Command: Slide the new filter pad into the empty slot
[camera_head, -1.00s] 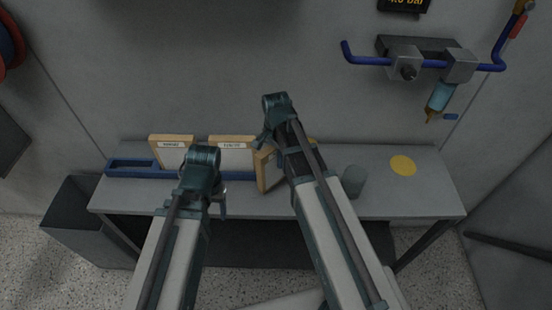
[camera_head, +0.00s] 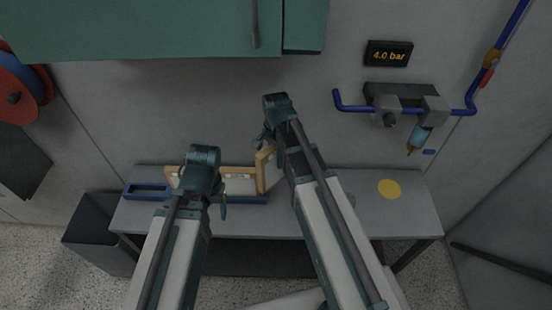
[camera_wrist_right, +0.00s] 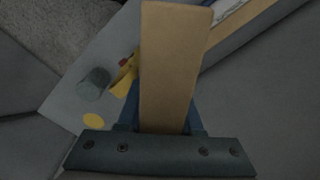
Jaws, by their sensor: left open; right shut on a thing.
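My right gripper (camera_head: 267,140) is shut on a wood-framed filter pad (camera_head: 263,171), held upright and edge-on near the right end of the blue rack. In the right wrist view the pad's wooden edge (camera_wrist_right: 170,65) stands between the jaws. The blue rack (camera_head: 145,192) lies along the bench, with an empty opening at its left end. A light-faced, wood-framed pad (camera_head: 238,186) stands in the rack. Another framed pad (camera_head: 172,174) is mostly hidden behind my left gripper (camera_head: 203,185). The left gripper is open in front of the rack; its fingertips are partly hidden.
A grey cup (camera_wrist_right: 95,83) shows in the wrist view. A green cabinet (camera_head: 150,28) overhangs above. A dark bin (camera_head: 95,230) stands left. Blue piping (camera_head: 352,108) runs on the wall.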

